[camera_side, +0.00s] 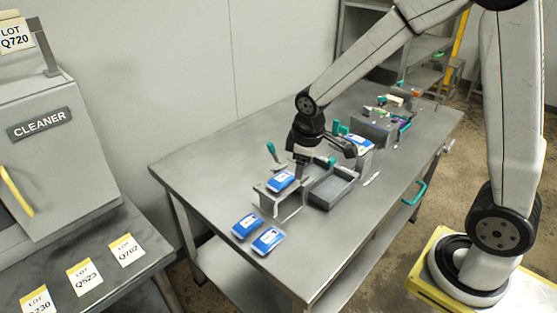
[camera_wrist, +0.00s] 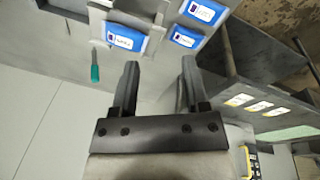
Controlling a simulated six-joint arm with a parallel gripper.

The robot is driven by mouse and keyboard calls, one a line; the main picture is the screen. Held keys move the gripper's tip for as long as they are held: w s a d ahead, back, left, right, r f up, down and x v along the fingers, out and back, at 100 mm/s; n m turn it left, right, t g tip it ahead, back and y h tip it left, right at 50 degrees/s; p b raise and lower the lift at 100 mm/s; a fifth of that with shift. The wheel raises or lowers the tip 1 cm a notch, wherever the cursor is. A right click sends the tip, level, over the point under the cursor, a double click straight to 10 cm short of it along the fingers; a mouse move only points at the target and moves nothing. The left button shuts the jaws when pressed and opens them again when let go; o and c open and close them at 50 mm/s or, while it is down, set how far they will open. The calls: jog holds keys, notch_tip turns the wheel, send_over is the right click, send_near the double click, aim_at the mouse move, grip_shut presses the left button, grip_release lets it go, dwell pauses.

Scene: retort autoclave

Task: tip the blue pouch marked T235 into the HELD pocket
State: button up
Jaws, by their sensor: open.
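Several blue pouches with white labels are in view, but their markings are too small to read, so I cannot tell which is T235. One pouch (camera_side: 282,181) lies on a raised grey holder (camera_side: 290,208) with a teal-handled lever (camera_side: 271,149); it also shows in the wrist view (camera_wrist: 126,36). My gripper (camera_side: 318,154) is above and just behind that holder. In the wrist view, my gripper (camera_wrist: 158,68) has its fingers apart with nothing between them. A grey open tray (camera_side: 331,190) stands right of the holder. No HELD marking is readable.
Two blue pouches (camera_side: 247,225) (camera_side: 268,240) lie on the steel table's (camera_side: 225,160) front-left part. Another blue pouch (camera_side: 358,143) rests on a holder farther back. Small items clutter the far end.

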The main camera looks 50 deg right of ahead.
jog(key=w+d+n+h, duration=0.2)
jog(key=w+d+n, duration=0.2)
jog(key=w+n, duration=0.55)
jog(key=n+g+h, duration=0.2)
jog(key=n, duration=0.1)
send_over(273, 145)
jog(key=a, duration=0.2)
jog(key=shift+w+a+f, duration=0.1)
jog(key=shift+w+f, duration=0.1)
jog(key=shift+f, duration=0.5)
jog(key=shift+w+a+f, duration=0.1)
jog(key=shift+w+f, duration=0.1)
jog(key=shift+f, duration=0.45)
jog(key=shift+d+f, duration=0.15)
jog(key=shift+x, duration=3.75)
grip_shut()
